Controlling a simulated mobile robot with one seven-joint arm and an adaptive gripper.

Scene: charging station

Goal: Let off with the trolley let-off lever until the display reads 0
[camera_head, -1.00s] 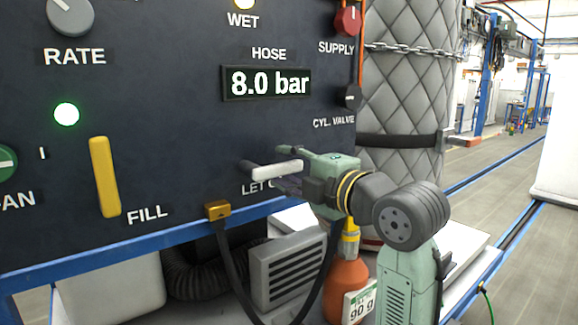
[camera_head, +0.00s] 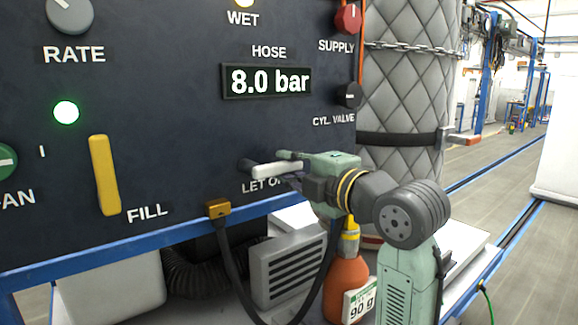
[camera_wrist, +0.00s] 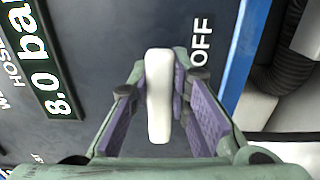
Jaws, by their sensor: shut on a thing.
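The white let-off lever (camera_head: 277,170) sticks out from the dark panel above the partly hidden "LET OFF" label. My gripper (camera_head: 291,169) is at the lever's outer end, shut on it. In the wrist view the lever (camera_wrist: 158,95) stands between the two purple-padded fingers of my gripper (camera_wrist: 160,88). The display (camera_head: 267,81) under "HOSE" reads 8.0 bar. Part of that display (camera_wrist: 45,75) also shows sideways at the left of the wrist view.
A yellow fill lever (camera_head: 104,175) and a lit green lamp (camera_head: 66,112) are on the panel's left. A red supply knob (camera_head: 348,19) and a black cylinder valve knob (camera_head: 349,95) are at its right edge. An orange bottle (camera_head: 347,280) stands below my gripper.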

